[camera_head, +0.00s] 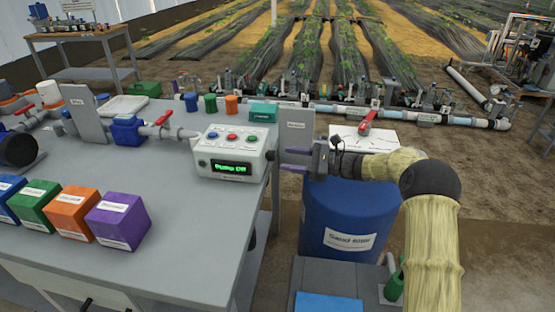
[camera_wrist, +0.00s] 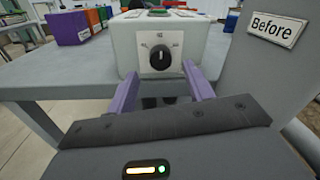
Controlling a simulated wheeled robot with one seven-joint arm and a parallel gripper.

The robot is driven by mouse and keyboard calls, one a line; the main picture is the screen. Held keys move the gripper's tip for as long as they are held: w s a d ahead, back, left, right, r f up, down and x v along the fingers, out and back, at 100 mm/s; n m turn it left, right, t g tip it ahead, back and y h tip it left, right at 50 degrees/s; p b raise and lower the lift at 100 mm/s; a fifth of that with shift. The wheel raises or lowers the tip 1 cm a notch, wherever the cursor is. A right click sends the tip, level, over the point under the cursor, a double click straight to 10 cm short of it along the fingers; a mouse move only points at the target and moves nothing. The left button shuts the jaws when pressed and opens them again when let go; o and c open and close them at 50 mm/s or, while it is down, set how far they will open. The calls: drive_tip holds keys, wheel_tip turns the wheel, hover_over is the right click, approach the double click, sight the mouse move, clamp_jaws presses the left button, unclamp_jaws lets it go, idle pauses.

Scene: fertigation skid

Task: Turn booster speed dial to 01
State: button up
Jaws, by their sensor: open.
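A light grey control box (camera_head: 225,165) sits at the right edge of the grey table, with coloured buttons on top and a green-lit display that seems to read "Pump Off". In the wrist view, the box's near side (camera_wrist: 128,45) carries a white plate with a black round dial (camera_wrist: 161,60). Small marks stand left, above and right of the dial; I cannot read them surely. The dial's pointer looks roughly upright. My gripper (camera_wrist: 164,92) is open, its purple fingers spread to either side below the dial and apart from it. In the head view, my gripper (camera_head: 286,160) is right of the box; the dial is hidden.
A grey upright panel (camera_head: 297,135) stands close behind my gripper; its "Before" sign (camera_wrist: 272,28) shows in the wrist view. A blue barrel (camera_head: 345,215) stands below my arm. Purple, orange, green and blue blocks (camera_head: 118,220) line the table's front left. The table's middle is clear.

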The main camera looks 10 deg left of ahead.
sight(275, 157)
drive_tip(key=a, duration=0.4)
drive_tip(key=shift+a, duration=0.3)
drive_tip(key=shift+w, duration=0.15)
drive_tip(key=c, duration=0.6)
drive_tip(key=shift+a, duration=0.1)
drive_tip(key=c, duration=0.4)
